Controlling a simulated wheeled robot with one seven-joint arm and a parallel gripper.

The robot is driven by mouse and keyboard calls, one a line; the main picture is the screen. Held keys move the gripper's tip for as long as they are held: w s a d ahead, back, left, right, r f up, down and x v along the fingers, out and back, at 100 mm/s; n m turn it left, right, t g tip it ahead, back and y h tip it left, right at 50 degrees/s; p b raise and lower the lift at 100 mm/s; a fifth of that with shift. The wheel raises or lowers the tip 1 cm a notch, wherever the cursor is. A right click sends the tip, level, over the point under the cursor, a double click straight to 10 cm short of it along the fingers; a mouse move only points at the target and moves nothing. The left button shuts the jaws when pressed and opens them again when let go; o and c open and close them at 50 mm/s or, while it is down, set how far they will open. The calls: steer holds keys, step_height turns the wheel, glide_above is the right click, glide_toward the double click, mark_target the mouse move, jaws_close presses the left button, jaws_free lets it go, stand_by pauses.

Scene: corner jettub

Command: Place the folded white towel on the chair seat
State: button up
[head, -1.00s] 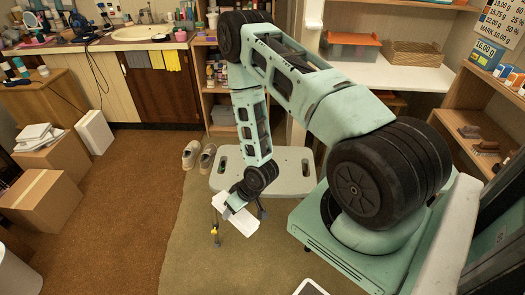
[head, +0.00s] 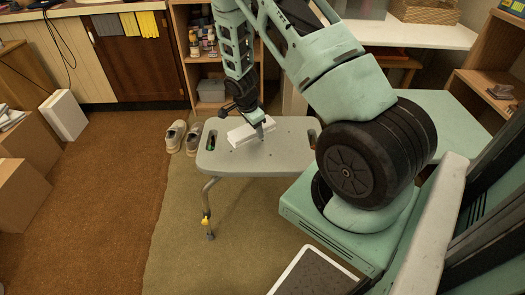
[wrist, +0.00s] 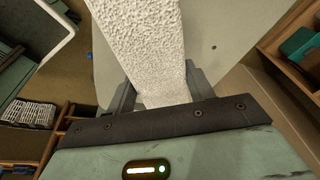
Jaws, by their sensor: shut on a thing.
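The folded white towel (head: 240,134) is over the pale grey chair seat (head: 290,151), left of its middle, in the head view. My gripper (head: 253,121) is shut on the towel from above. In the wrist view the rough white towel (wrist: 145,40) runs up between the two fingers of my gripper (wrist: 158,88), with the seat (wrist: 225,30) behind it. I cannot tell whether the towel touches the seat or hangs just above it. My arm hides part of the seat's back edge.
A pair of shoes (head: 184,137) stands on the floor left of the chair. A shelf with bottles (head: 203,45) is behind it. Cardboard boxes (head: 20,190) are at the far left. The carpet (head: 110,220) in front and to the left is clear.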

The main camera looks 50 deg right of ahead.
mark_target(267, 146)
steer(key=d+m+b, duration=0.1)
steer(key=m, duration=0.1)
steer(key=d+m+g+b, duration=0.1)
steer(key=d+m, duration=0.1)
steer(key=d+m+y+b, duration=0.1)
steer(key=m, duration=0.1)
steer(key=shift+s+d+r+g+b, duration=0.3)
steer(key=shift+s+b, duration=0.05)
steer(key=shift+s+d+f+m, duration=0.1)
steer(key=shift+m, duration=0.2)
steer(key=b+x, duration=0.1)
steer(key=x, duration=0.2)
steer(key=a+x, duration=0.1)
steer(key=x, duration=0.2)
steer(key=w+b+x, duration=0.1)
steer(key=x, duration=0.2)
steer(key=shift+w+a+f+b, duration=0.1)
steer(key=shift+a+f+b, duration=0.05)
steer(key=shift+f+b, duration=0.2)
steer(key=shift+r, duration=0.1)
steer(key=o, duration=1.1)
